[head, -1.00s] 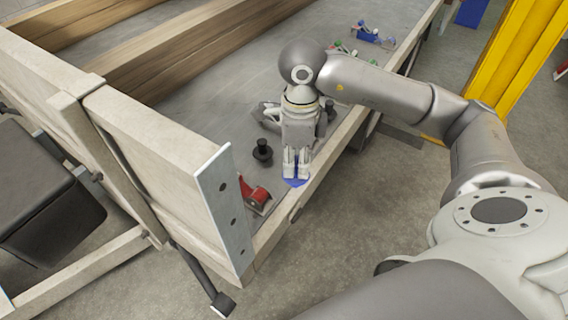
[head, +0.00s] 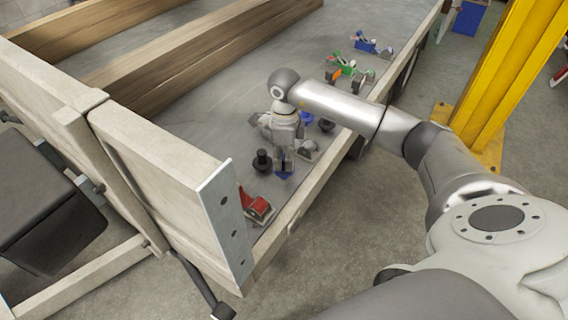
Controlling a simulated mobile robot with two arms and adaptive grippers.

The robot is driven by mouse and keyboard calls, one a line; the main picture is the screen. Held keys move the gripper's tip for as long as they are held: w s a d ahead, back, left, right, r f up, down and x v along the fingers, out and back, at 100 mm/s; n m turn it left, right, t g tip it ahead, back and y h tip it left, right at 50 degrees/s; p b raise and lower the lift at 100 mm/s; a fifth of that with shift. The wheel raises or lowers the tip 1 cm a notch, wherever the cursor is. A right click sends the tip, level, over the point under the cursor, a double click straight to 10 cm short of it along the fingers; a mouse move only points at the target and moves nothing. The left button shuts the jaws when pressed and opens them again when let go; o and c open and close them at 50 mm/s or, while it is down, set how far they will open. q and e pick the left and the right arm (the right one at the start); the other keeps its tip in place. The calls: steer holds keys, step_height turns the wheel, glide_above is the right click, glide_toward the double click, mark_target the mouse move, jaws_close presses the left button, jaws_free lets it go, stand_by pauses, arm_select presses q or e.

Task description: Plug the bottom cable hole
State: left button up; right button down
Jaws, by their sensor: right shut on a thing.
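My right gripper (head: 284,168) points down over the grey trailer bed, near its side rail. It is shut on a small blue thing (head: 284,176), mostly hidden by the fingers. A black knobbed piece (head: 262,162) stands upright on the bed just left of the gripper, apart from it. The metal plate (head: 228,220) on the end of the wooden board has several dark holes in a column; the lowest hole (head: 243,261) is near the bed's corner. I cannot tell whether it is the cable hole. My left gripper is out of view.
A red-and-black tool (head: 257,208) lies between plate and gripper. A grey rounded piece (head: 308,151) is close right of the gripper. Green (head: 345,66) and blue (head: 366,43) tools lie farther back. Wooden beams (head: 190,55) cross the bed. A yellow post (head: 500,75) stands right.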

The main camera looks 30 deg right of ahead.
mark_target(284, 165)
step_height(284, 165, down, 3)
steer(key=shift+w+d+r, duration=0.1)
steer(key=shift+w, duration=0.05)
steer(key=shift+f, duration=0.25)
steer(key=c, duration=1.3)
jaws_free()
steer(key=shift+o, duration=0.2)
